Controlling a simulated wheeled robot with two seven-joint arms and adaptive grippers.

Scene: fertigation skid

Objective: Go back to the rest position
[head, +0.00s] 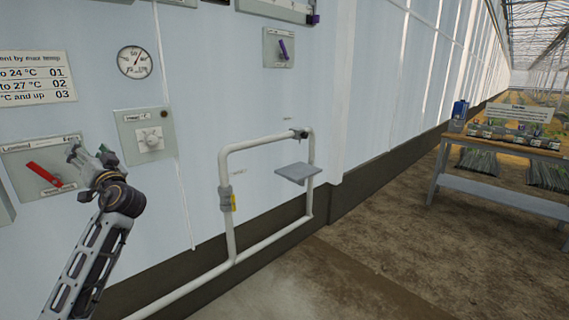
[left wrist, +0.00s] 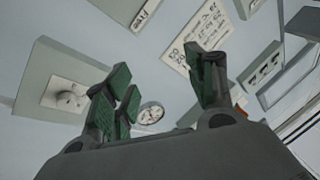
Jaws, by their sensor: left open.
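My left gripper (head: 88,158) is in the left of the head view, in front of the wall panels. It is open and nothing shows between its fingers. It is between a red lever (head: 44,174) on its left and a white knob (head: 150,139) on a grey plate on its right. In the left wrist view the green-padded fingers of the gripper (left wrist: 165,95) stand apart. The knob plate (left wrist: 68,92) shows at the left there. I cannot tell whether the gripper touches anything. My right gripper is not in view.
A round gauge (head: 135,62) and a temperature sign (head: 36,77) are on the wall. A purple lever (head: 283,49) is higher up. A white pipe loop (head: 225,170) with a small grey shelf (head: 298,173) stands out from the wall. A table (head: 500,195) is at the right, with open floor between.

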